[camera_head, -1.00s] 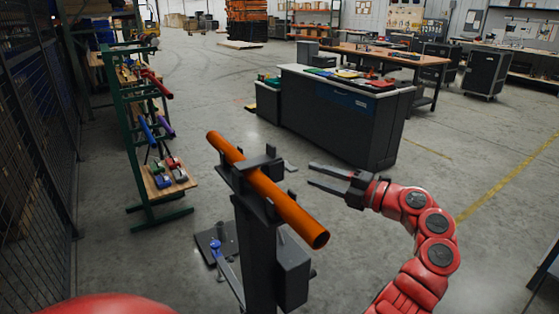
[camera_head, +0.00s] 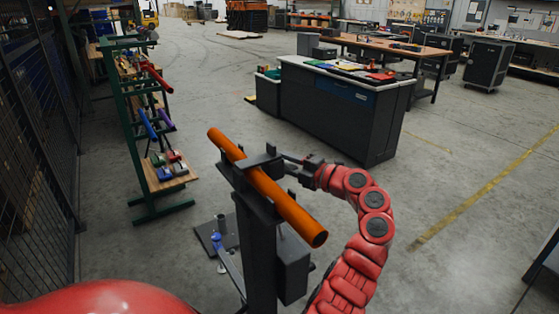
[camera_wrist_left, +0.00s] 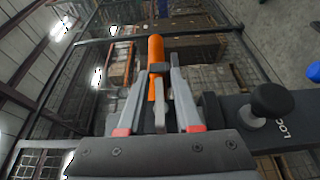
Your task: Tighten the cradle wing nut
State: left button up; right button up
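The orange pipe (camera_head: 284,204) lies in the dark cradle (camera_head: 250,172) on top of a post. In the head view, the red arm right of the cradle bears a gripper (camera_head: 284,157) whose fingers reach the cradle's right side. The left wrist view matches this arm, so I take it as my left. There its two grey fingers (camera_wrist_left: 158,68) are apart. A narrow grey tab (camera_wrist_left: 160,117), perhaps the wing nut, stands between them with gaps on both sides. The orange pipe (camera_wrist_left: 155,55) is beyond. My right gripper does not show.
A black knob (camera_wrist_left: 272,100) on a lettered dark plate is beside the fingers. A green rack (camera_head: 128,130) with coloured tubes stands left, by the mesh fence (camera_head: 35,150). A grey cabinet (camera_head: 340,120) stands behind.

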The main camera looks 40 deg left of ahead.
pick_arm(q)
grip_shut()
jog(key=shift+f, duration=0.15)
jog(key=h+b, duration=0.2)
jog(key=f+m+h+b, duration=0.1)
jog(key=h+b, duration=0.1)
jog(key=shift+d+h, duration=0.15)
jog(key=shift+h, duration=0.15)
jog(key=shift+s+d+f+m+h, duration=0.1)
jog(key=shift+f+m+h, duration=0.1)
jog(key=shift+m+h, duration=0.5)
jog(key=shift+f+h, duration=0.1)
jog(key=shift+h, duration=0.3)
jog(key=shift+o, duration=1)
grip_release()
